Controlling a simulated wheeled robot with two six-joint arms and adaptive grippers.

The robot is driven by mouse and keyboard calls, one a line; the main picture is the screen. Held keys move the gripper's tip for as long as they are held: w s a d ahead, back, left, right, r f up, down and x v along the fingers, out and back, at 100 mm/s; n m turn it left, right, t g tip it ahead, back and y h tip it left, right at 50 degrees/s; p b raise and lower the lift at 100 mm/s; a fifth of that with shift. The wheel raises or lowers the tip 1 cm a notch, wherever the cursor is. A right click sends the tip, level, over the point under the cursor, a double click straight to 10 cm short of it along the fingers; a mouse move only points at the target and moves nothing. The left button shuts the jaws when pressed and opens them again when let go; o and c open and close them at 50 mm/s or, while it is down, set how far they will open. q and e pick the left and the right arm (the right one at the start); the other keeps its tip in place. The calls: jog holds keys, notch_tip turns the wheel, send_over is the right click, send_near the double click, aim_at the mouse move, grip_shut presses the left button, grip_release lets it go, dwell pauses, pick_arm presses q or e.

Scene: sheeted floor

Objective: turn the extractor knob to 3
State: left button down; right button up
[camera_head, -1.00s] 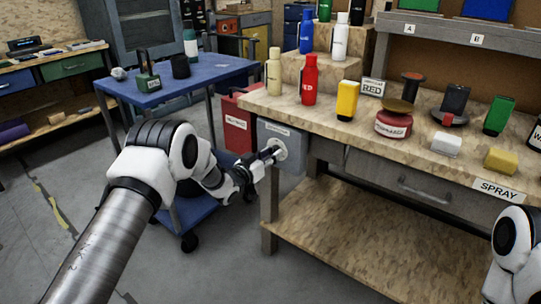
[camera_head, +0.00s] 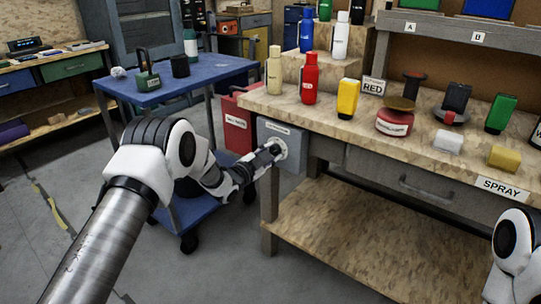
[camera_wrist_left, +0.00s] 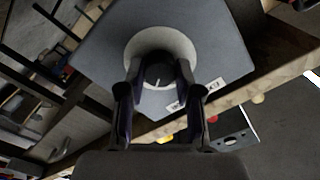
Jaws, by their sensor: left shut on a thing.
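The extractor knob is a dark round knob (camera_wrist_left: 159,72) with a white pointer line, on a pale round dial plate (camera_wrist_left: 138,47). The dial sits on a grey control box (camera_head: 293,160) fixed at the left end of the workbench. My left gripper (camera_head: 274,150) reaches the dial from the left. In the left wrist view my left gripper's fingers (camera_wrist_left: 156,80) are shut around the knob, one on each side. The dial's numbers are too small to read. Of my right arm only a white link shows at the lower right; its gripper is out of view.
The workbench (camera_head: 340,210) carries several bottles and cans above the box. A red bin (camera_head: 238,132) stands just left of the box, and a blue cart (camera_head: 180,92) stands further left, close to my left arm. Open floor lies in front.

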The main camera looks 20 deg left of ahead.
pick_arm(q)
jog(key=m+b, duration=0.1)
jog(key=m, duration=0.5)
jog(key=shift+m, duration=0.3)
jog(key=m+b, duration=0.2)
jog(key=m, duration=0.4)
dwell(0.4)
jog(key=c, duration=0.8)
grip_release()
jog(key=shift+o, duration=0.2)
jog(key=v, duration=1.2)
